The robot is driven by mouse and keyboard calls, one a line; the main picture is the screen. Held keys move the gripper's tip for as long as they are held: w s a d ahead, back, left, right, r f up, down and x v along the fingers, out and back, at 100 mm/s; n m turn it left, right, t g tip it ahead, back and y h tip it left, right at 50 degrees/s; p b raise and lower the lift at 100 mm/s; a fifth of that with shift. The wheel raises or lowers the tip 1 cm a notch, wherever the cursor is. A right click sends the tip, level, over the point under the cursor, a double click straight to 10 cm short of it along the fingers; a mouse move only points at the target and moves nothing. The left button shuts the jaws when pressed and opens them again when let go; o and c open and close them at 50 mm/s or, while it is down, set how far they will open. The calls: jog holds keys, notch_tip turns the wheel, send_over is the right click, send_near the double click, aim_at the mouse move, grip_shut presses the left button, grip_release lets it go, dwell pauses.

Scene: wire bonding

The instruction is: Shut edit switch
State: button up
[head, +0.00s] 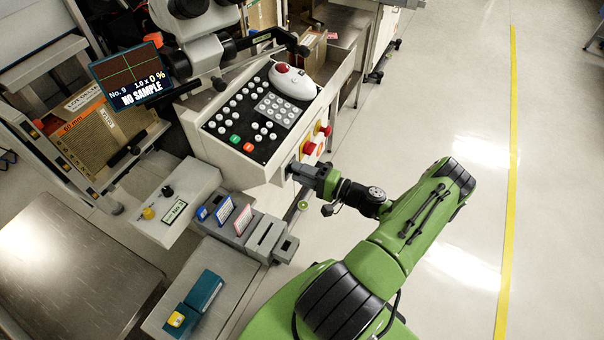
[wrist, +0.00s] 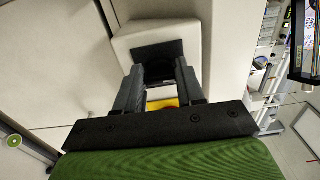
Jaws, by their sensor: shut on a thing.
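My gripper (head: 294,171) is at the front face of the bonding machine, below its keypad. In the wrist view, the two grey fingers of my gripper (wrist: 157,75) reach to a black plate (wrist: 172,48) set in the pale housing. They are shut on a dark knob on this plate, which I take to be the edit switch (wrist: 155,64). The fingers and shadow hide most of it, so its turn position and label cannot be read. In the head view my gripper covers the switch.
Red buttons on yellow bases (head: 310,147) stick out close above my gripper. The keypad (head: 256,113) and a white trackball unit (head: 291,83) are on top. Grey holders with cards (head: 243,220) stand below left. The floor at right (head: 440,110) is clear.

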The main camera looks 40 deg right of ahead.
jog(key=shift+f, duration=0.1)
dwell(0.4)
jog(key=o, duration=1)
jog(key=shift+o, duration=0.2)
jog(key=shift+s, duration=0.1)
jog(key=v, duration=1.5)
jog(key=shift+s+p, duration=0.35)
jog(key=shift+p, duration=0.1)
